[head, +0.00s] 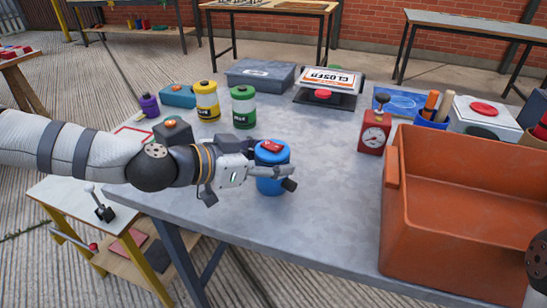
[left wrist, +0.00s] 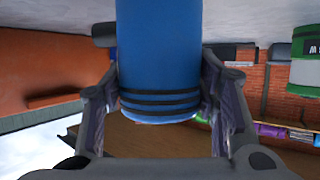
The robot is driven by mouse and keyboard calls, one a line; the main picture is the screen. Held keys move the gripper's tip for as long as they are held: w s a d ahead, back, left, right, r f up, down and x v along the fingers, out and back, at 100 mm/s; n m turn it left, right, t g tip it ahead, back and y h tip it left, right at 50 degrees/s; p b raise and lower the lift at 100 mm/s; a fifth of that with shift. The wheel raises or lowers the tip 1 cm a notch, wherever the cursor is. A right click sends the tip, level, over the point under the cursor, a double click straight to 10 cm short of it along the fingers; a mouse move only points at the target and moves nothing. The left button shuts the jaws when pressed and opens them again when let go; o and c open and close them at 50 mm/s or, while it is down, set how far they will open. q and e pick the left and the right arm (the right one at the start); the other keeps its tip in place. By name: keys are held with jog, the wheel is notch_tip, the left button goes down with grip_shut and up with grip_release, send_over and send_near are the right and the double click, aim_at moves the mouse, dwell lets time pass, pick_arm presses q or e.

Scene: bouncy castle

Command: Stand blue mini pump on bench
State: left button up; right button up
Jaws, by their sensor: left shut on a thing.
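The blue mini pump (head: 270,183) is an upright blue cylinder with a red piece on top, over the near middle of the grey bench (head: 330,215). My left gripper (head: 288,178) comes in from the left and is shut around its side. In the left wrist view the blue body (left wrist: 158,55), with dark bands near one end, fills the space between the fingers (left wrist: 158,95). Its base is partly hidden, and I cannot tell whether it touches the bench.
Yellow (head: 206,100) and green (head: 243,107) canisters stand behind the pump. A red dial box (head: 374,133) and a large orange crate (head: 455,230) are to the right. The bench is clear between pump and crate.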

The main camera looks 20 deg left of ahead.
pick_arm(q)
jog(key=shift+w+f, duration=0.1)
jog(key=shift+w, duration=0.05)
jog(key=o, duration=1.7)
pick_arm(e)
jog(key=shift+w, duration=0.1)
pick_arm(q)
jog(key=shift+a+r, duration=0.15)
jog(key=shift+r, duration=0.3)
jog(key=p+v, duration=0.1)
jog(key=v, duration=0.3)
jog(key=p+v, duration=0.2)
jog(key=v, duration=0.1)
jog(key=p+v, duration=0.1)
jog(key=v, duration=0.3)
jog(key=shift+s+a+f+p, duration=0.1)
jog(key=shift+s+f+p, duration=0.05)
jog(key=shift+s+p, duration=0.25)
pick_arm(e)
jog(key=w+r+t, duration=0.2)
jog(key=w+r, duration=0.4)
